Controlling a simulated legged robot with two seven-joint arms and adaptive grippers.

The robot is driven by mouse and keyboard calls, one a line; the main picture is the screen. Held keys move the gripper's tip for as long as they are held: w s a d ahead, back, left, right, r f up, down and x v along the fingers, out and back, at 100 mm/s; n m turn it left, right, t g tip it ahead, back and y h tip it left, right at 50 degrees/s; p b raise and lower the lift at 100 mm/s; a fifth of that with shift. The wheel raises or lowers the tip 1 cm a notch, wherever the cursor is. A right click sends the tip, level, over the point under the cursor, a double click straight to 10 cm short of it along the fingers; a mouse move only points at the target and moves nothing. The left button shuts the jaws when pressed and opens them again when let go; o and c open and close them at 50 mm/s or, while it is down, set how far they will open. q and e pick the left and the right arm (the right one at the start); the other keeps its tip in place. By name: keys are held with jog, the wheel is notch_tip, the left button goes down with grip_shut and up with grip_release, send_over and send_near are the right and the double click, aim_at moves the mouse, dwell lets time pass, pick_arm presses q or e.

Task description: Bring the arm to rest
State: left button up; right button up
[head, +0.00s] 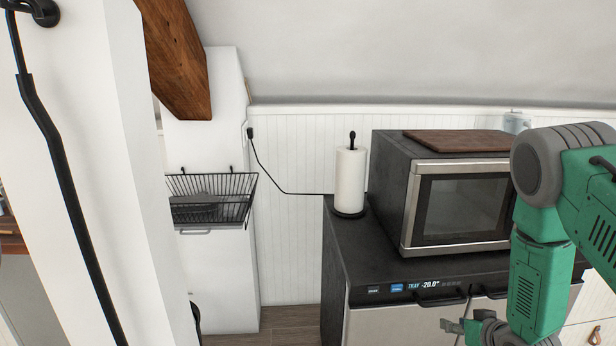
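My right arm is green and grey and comes in from the right edge, bent downward at a joint in front of the microwave. My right gripper (462,322) is at the bottom edge, in front of the steel front of the dark counter unit. Only part of its grey fingers shows, so I cannot tell whether it is open or shut. I see nothing clearly held in it. My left arm and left gripper are not in view.
The dark counter unit (345,245) carries a paper towel roll (350,180) and a microwave (462,208) with a wooden board (460,140) on top. A white post (85,150) stands close on the left. A black wire basket (212,200) hangs behind it. Some floor (288,325) is clear.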

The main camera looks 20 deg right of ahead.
jog(key=s+a+f+g, duration=0.4)
jog(key=s+a+f, duration=0.2)
jog(key=s+a, duration=0.35)
jog(key=s+a+n+g, duration=0.1)
jog(key=s+a+g, duration=0.1)
jog(key=s, duration=0.4)
jog(key=s+a+f+n+g, duration=0.1)
jog(key=s+a+g, duration=0.1)
jog(key=s+a, duration=0.3)
jog(key=s+a+f+n+g+y, duration=0.1)
jog(key=s+a, duration=0.3)
jog(key=s, duration=0.5)
jog(key=shift+g, duration=0.6)
jog(key=shift+f, duration=0.1)
jog(key=shift+w, duration=0.15)
